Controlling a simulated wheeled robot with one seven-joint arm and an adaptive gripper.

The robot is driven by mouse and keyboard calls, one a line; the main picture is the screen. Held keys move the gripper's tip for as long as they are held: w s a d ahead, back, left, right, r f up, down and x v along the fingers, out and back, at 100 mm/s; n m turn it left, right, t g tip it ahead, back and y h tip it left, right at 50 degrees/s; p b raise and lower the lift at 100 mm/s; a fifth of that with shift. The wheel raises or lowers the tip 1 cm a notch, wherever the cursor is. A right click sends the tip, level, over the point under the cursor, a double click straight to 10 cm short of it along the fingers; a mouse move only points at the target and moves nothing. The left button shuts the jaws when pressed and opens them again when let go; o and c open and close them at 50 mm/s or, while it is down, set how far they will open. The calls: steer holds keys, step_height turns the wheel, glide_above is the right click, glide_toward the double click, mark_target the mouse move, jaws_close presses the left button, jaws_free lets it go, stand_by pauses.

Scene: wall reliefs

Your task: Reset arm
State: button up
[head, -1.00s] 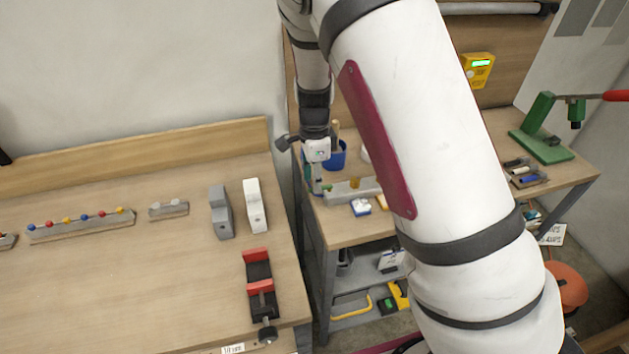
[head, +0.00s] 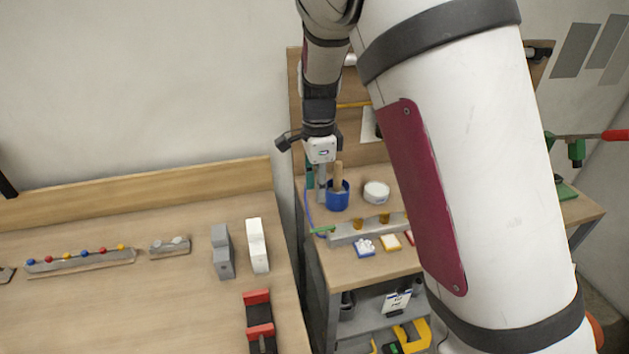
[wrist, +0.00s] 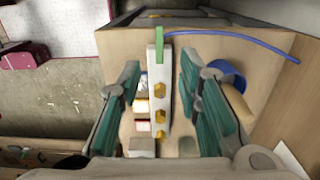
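My gripper (head: 320,180) hangs pointing down above the small workbench at the back, in the head view. In the wrist view my gripper (wrist: 160,100) has its two green-padded fingers wide apart, with nothing held between them. Below and between the fingers lies a grey rack (wrist: 151,70) with several amber pieces in it and a green piece at its end. The rack (head: 345,235) also shows in the head view, lower than the gripper. My white arm covers much of the right of the head view.
A blue cup (head: 338,201) with a wooden handle and a white round tub (head: 376,192) stand behind the rack. The large bench at left holds a red-jawed vise (head: 259,318), grey and white blocks, and a rail of coloured balls (head: 80,263).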

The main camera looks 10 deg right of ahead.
steer(key=shift+r, duration=0.1)
steer(key=s+d+r+n+t, duration=0.2)
steer(key=s+r+n, duration=0.7)
steer(key=s, duration=0.4)
steer(key=s+d+r+n+t, duration=0.2)
steer(key=s+r+n, duration=0.6)
steer(key=s, duration=0.5)
steer(key=shift+s+r+n+t, duration=0.4)
steer(key=shift+n+t, duration=0.2)
steer(key=shift+t, duration=0.2)
